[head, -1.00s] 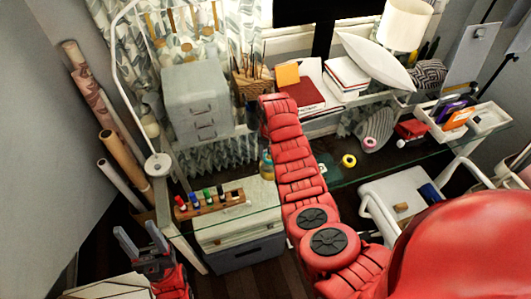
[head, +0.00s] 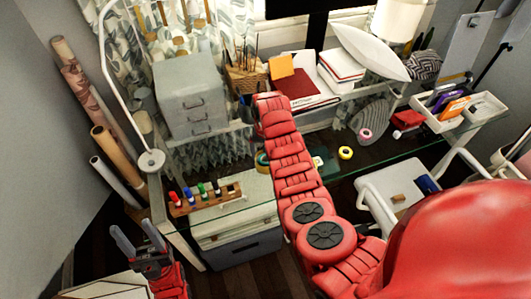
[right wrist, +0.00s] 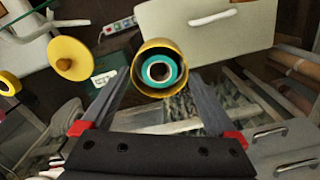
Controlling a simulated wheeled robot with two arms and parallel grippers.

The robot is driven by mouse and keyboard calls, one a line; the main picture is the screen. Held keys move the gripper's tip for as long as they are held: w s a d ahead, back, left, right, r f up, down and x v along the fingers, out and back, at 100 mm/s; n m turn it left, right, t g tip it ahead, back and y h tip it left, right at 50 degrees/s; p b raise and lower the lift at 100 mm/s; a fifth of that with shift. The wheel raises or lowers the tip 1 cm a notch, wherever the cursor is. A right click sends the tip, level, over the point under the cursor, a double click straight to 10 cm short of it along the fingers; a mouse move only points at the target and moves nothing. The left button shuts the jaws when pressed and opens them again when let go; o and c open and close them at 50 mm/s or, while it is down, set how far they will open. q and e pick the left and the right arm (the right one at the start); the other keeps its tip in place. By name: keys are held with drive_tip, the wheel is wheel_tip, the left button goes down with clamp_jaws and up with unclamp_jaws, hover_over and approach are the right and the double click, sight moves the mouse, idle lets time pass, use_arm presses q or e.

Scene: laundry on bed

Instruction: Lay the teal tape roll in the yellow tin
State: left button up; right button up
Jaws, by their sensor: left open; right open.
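In the right wrist view, the yellow tin (right wrist: 160,43) stands open, seen from above. The teal tape roll (right wrist: 178,71) shows inside its rim, its ring facing up and its pale core visible. My right gripper (right wrist: 158,76) is open, its fingers on either side of the tin's near part and apart from the roll. In the head view, the red right arm hides my right gripper and most of the tin; a bit of teal and yellow (head: 262,159) shows beside the arm. My left gripper (head: 132,226) is open and empty at the lower left.
A yellow disc with a knob (right wrist: 72,58) lies near the tin. A yellow tape roll (head: 346,153) and a pink roll (head: 365,135) lie on the glass desk. A marker rack (head: 205,199), grey drawer box (head: 192,95) and white tray (head: 459,112) stand around.

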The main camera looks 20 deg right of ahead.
drive_tip(key=shift+w+r+b, duration=0.1)
drive_tip(key=shift+r+b, duration=0.25)
drive_tip(key=shift+r, duration=0.25)
wheel_tip(320, 180, up, 16)
drive_tip(key=p, duration=0.1)
idle(0.5)
